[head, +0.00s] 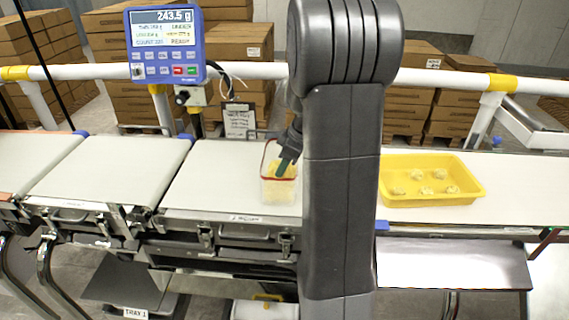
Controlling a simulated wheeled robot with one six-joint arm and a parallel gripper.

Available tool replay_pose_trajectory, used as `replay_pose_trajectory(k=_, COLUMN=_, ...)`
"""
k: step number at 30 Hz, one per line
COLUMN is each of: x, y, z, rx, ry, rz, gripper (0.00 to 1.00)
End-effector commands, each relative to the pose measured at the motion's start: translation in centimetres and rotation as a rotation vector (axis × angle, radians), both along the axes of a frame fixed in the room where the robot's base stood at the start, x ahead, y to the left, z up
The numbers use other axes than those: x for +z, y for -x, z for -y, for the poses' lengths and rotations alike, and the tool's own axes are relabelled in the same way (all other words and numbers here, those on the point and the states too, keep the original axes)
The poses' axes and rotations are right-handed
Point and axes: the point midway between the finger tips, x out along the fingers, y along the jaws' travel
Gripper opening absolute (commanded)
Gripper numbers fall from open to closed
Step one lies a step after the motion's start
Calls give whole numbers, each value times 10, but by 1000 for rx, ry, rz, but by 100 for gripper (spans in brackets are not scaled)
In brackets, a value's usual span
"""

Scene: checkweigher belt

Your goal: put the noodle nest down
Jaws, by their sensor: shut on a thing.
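My gripper (283,168) reaches down into a clear tub (278,193) with a red rim, on the weighing belt just left of my arm. The gripper is shut on a noodle nest. Pale yellow noodle (272,168) shows around the fingertips inside the tub; I cannot tell the held nest apart from other noodles there, or whether it touches them. My arm hides the tub's right edge. The blue scale display (165,45) reads 243.5 g.
A yellow tray (432,199) with several noodle nests stands right of my arm. The belts (105,170) left of the tub are bare. Below the belt is a white bin (243,311) with something yellow inside. A white rail (255,72) and stacked cartons stand behind.

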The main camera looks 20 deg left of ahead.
Motion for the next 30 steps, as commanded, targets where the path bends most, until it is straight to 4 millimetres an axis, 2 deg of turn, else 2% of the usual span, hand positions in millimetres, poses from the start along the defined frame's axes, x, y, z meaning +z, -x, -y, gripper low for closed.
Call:
replay_pose_trajectory(k=2, x=0, y=0, z=0, rx=0, ry=0, rz=0, gripper=18)
replay_pose_trajectory(k=3, x=0, y=0, z=0, rx=0, ry=0, rz=0, gripper=48)
replay_pose_trajectory(k=5, x=0, y=0, z=0, rx=0, ry=0, rz=0, gripper=59)
replay_pose_trajectory(k=6, x=0, y=0, z=0, rx=0, ry=0, rz=0, gripper=61)
replay_pose_trajectory(k=14, x=1, y=0, z=0, rx=0, ry=0, rz=0, gripper=61)
replay_pose_trajectory(k=20, x=15, y=0, z=0, rx=0, ry=0, rz=0, gripper=61)
replay_pose_trajectory(k=23, x=30, y=-1, z=6, rx=-1, ry=-2, rz=5, gripper=61)
replay_pose_trajectory(k=30, x=82, y=-2, z=29, rx=-3, ry=-2, rz=4, gripper=61)
